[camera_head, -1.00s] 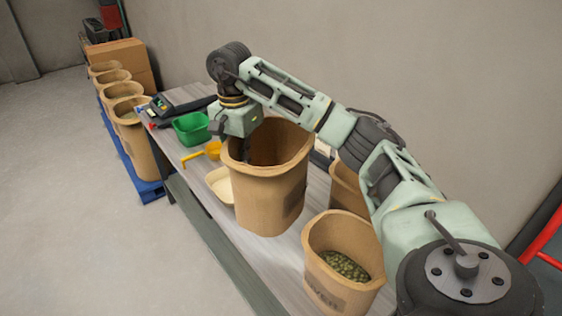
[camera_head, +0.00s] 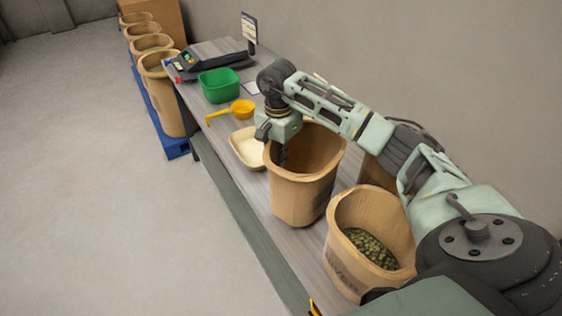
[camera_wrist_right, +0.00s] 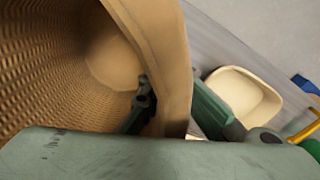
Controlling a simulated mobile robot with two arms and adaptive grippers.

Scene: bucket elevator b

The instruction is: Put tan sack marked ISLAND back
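A tan sack (camera_head: 298,198) with a wide open mouth is upright over the table beside the cream tray. No lettering is readable on its visible side. My right gripper (camera_head: 284,148) comes down at its left rim. In the right wrist view, the fingers straddle the rim of the sack (camera_wrist_right: 172,60), one inside and one outside, and look shut on it. The sack looks empty inside. Its bottom is at or very near the tabletop; I cannot tell if it touches. My left gripper is not in view.
A tan sack of green contents (camera_head: 345,268), its lettering partly readable as "IVER", stands in front; another (camera_head: 375,173) is partly hidden behind. The cream tray (camera_head: 249,160), yellow scoop (camera_head: 243,107), green bin (camera_head: 219,92) and scale (camera_head: 190,65) lie farther along. Several sacks stand on a blue pallet (camera_head: 177,148).

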